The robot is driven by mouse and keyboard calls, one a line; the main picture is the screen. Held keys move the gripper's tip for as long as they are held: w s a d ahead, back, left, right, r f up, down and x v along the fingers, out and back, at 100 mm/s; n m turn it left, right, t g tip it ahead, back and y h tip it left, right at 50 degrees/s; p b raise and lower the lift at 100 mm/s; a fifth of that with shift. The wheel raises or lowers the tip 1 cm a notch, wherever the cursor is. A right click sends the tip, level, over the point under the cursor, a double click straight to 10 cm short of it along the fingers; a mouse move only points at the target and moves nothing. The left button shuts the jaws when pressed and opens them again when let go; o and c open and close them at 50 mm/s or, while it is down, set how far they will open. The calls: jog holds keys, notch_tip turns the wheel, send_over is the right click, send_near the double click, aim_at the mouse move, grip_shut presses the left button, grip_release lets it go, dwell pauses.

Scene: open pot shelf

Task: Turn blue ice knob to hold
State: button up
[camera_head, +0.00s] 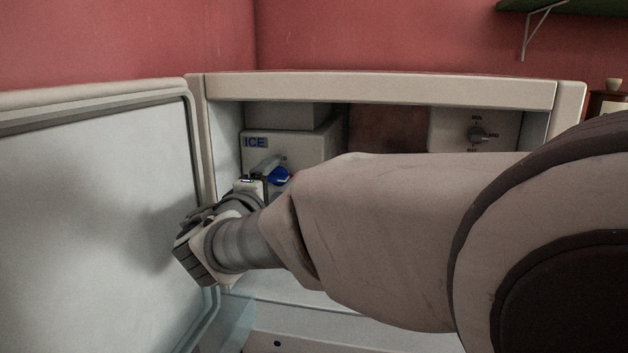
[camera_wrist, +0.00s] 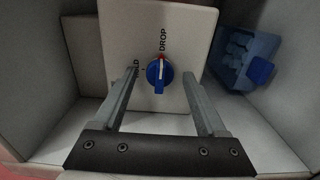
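The blue ice knob (camera_wrist: 158,72) is on a pale ice box (camera_wrist: 118,20) inside the open freezer. In the wrist view its red mark points up toward the word DROP. A second label, ending in "LD", is at upper left of the knob, partly hidden by a finger. My gripper (camera_wrist: 160,80) is open, one finger left and one right of the knob, with a gap on both sides. In the head view the blue knob (camera_head: 279,176) shows below the ICE label (camera_head: 255,142), just right of my gripper (camera_head: 262,183), whose fingers are mostly hidden there.
A blue tray (camera_wrist: 236,52) with its own blue knob (camera_wrist: 260,70) is at right in the wrist view. The freezer door (camera_head: 95,200) stands open at left, close to my wrist. A grey dial (camera_head: 478,134) is on a pale box at right. Compartment walls enclose the space.

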grip_shut()
jog(key=shift+n, duration=0.4)
jog(key=n+b, duration=0.1)
jog(key=n, duration=0.7)
jog(key=n+p, duration=0.2)
jog(key=n, duration=0.3)
jog(key=shift+r, duration=0.1)
jog(key=shift+n+p, duration=0.9)
jog(key=shift+n, duration=1.1)
